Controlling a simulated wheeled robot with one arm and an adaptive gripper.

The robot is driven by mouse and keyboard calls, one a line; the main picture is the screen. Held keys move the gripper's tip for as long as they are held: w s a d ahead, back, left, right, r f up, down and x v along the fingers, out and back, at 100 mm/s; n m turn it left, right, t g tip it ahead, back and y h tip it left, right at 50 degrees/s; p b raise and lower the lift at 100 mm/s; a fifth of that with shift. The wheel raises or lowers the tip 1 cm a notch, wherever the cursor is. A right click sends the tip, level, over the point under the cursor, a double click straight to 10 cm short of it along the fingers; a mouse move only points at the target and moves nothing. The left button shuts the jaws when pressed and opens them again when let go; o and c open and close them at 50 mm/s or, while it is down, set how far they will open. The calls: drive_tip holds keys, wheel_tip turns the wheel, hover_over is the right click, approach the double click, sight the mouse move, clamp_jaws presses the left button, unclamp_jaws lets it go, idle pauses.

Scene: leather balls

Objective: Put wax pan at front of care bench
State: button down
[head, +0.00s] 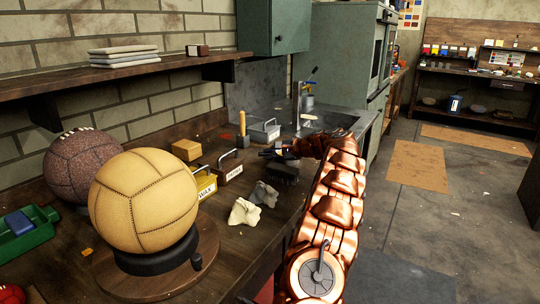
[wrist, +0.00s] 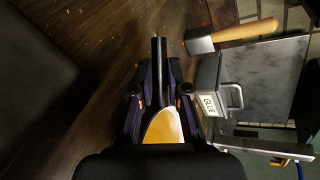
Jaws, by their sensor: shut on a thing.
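A small pan with a yellow-orange filling, seemingly the wax pan (wrist: 163,128), is in my gripper (wrist: 160,85) in the wrist view. The jaws are shut around its long dark handle. In the head view my gripper (head: 276,152) is over the far part of the wooden bench (head: 218,238), seemingly the care bench. The pan itself cannot be made out there. A tin marked WAX (head: 207,189) stands on the bench left of my gripper.
Another labelled tin (head: 230,172), a dark brush-like block (head: 282,173) and pale crumpled cloths (head: 244,213) lie around. A yellow ball (head: 145,200) sits on a stand. A GLUE tin (wrist: 208,100) and a hammer (wrist: 230,36) are right of the jaws. The bench's near-right top is fairly clear.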

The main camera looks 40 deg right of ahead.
drive_tip(key=c, duration=1.2)
unclamp_jaws()
drive_tip(key=shift+o, duration=0.2)
drive_tip(key=v, duration=1.2)
